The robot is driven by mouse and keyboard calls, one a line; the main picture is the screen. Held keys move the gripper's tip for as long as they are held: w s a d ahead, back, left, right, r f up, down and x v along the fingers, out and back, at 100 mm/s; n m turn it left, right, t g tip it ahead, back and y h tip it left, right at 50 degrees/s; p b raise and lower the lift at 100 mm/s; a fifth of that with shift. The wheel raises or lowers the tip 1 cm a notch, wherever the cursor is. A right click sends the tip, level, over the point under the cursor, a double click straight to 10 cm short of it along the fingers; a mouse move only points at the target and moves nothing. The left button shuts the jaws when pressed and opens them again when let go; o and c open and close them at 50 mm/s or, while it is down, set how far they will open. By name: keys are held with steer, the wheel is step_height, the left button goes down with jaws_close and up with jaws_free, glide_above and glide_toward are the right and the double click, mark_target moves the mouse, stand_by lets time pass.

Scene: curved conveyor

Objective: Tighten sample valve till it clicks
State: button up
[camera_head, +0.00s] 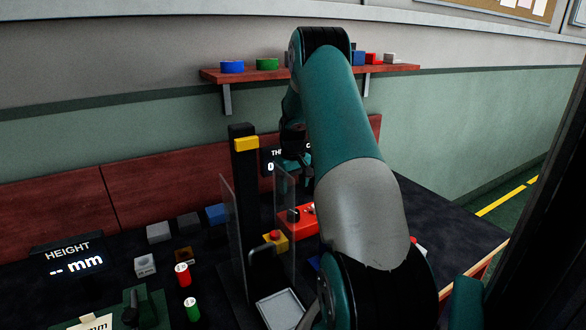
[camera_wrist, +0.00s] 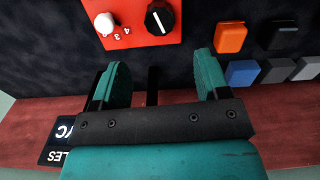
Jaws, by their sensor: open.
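A red box (camera_wrist: 140,20) in the wrist view carries a black round knob (camera_wrist: 159,18) with a white pointer line and a small white knob (camera_wrist: 104,22) beside printed numbers. No label naming the sample valve is readable, so I cannot tell which part it is. My gripper (camera_wrist: 159,62) is open, its two teal fingers wide apart with nothing held between them. The fingertips appear below the red box in that view, apart from both knobs. In the head view the red box (camera_head: 308,222) is partly hidden by my arm, and my gripper is largely hidden too.
A black column (camera_head: 244,195) with a yellow block and clear panels (camera_head: 285,210) stand left of my arm. A yellow box with a red button (camera_head: 275,241) and a grey tray (camera_head: 281,309) are close by. Several blocks and cylinders lie further left. A shelf (camera_head: 250,75) hangs behind.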

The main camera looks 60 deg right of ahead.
step_height(320, 180, up, 7)
steer(key=shift+f, duration=0.2)
stand_by(0.7)
